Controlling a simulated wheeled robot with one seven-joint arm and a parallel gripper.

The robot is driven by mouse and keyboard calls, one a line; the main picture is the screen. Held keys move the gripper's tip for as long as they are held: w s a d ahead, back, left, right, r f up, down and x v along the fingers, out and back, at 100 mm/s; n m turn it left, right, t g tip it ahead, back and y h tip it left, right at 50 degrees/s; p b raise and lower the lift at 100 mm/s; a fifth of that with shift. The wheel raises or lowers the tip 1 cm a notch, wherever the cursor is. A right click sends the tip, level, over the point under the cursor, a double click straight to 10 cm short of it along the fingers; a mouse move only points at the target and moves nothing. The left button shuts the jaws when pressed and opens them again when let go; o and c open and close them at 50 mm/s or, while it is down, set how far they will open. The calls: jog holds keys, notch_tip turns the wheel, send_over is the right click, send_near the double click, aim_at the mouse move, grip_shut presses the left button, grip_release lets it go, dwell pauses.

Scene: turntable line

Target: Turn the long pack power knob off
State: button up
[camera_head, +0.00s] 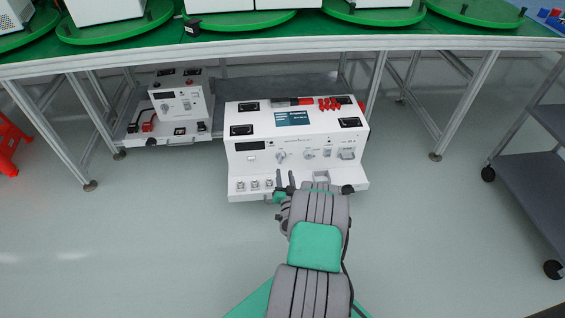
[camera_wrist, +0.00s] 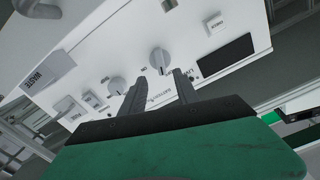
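The long white pack (camera_head: 245,172) sits low in front of the table, with knobs and a dark display on its front face. In the head view its left knob (camera_head: 281,157) and a second knob (camera_head: 309,155) show. In the wrist view a knob (camera_wrist: 160,60) lies just beyond my fingertips, roughly in line with the gap between them. The other knob (camera_wrist: 117,86) is to the left, beside the left finger. My gripper (camera_head: 285,180) is in front of the pack; in the wrist view (camera_wrist: 160,77) its fingers are apart with nothing between them. I cannot tell the knobs' exact setting.
A smaller white pack (camera_head: 181,103) stands at the left on a grey shelf. A green turntable line (camera_head: 250,46) runs above on metal legs. A dark cart (camera_head: 530,178) is at the right, a red stool (camera_head: 10,145) at the far left. The grey floor around me is clear.

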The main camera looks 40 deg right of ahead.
aim_at(282, 159)
jog(key=b+x, duration=0.3)
jog(key=x, duration=0.3)
jog(key=shift+w+d+f, duration=0.1)
jog(key=shift+w+f, duration=0.05)
jog(key=shift+w, duration=0.1)
jog(key=shift+w+d+b, duration=0.3)
jog(key=shift+w+d, duration=0.05)
jog(key=shift+w, duration=0.1)
jog(key=shift+c, duration=0.3)
grip_shut()
